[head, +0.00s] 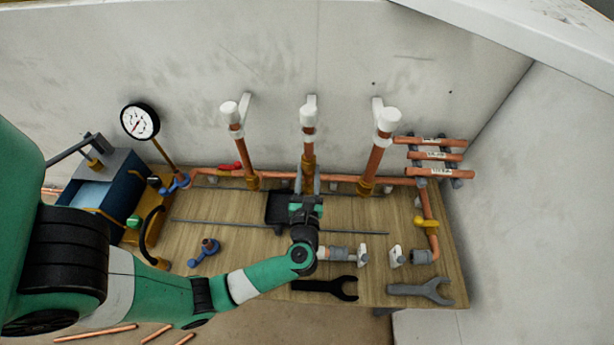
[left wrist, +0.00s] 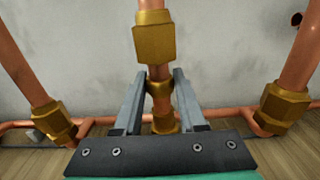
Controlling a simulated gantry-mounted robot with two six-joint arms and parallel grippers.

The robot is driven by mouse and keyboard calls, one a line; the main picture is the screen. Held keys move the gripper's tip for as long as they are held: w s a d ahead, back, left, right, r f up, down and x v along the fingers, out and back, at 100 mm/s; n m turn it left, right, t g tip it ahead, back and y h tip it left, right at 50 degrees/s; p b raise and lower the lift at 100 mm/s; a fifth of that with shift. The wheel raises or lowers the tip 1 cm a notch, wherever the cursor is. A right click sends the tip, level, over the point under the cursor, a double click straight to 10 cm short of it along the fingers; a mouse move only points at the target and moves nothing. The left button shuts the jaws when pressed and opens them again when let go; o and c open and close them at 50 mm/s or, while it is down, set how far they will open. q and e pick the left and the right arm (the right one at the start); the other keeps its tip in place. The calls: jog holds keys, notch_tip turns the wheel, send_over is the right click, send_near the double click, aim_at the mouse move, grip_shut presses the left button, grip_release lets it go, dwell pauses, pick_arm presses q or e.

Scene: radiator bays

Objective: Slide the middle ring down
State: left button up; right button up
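The middle copper pipe (head: 309,144) stands upright against the back wall. In the left wrist view a large brass nut (left wrist: 154,37) is high on it. Below, a small brass ring (left wrist: 159,86) sits around the pipe, apart from the nut and above the lower brass fitting (left wrist: 165,123). My left gripper (head: 308,180) is at this pipe. In its wrist view the grey fingers (left wrist: 161,78) flank the ring, one on each side, very close to it. I cannot tell whether they press on it. My right gripper is not in view.
Side pipes (head: 240,150) (head: 376,158) stand left and right, with brass nuts low on them. A horizontal copper pipe (head: 340,179) runs behind. Two spanners (head: 325,287) (head: 422,291) lie on the wooden board (head: 380,240). A gauge (head: 140,121) and blue pump box (head: 115,190) stand left.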

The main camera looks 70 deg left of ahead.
pick_arm(q)
jog(key=c, duration=0.4)
jog(key=shift+f+b, duration=1.4)
jog(key=shift+f, duration=0.05)
grip_shut()
jog(key=o, duration=1.1)
grip_release()
jog(key=shift+r, duration=0.2)
jog(key=shift+d, duration=0.1)
jog(key=v, duration=0.7)
jog(key=shift+p, duration=0.3)
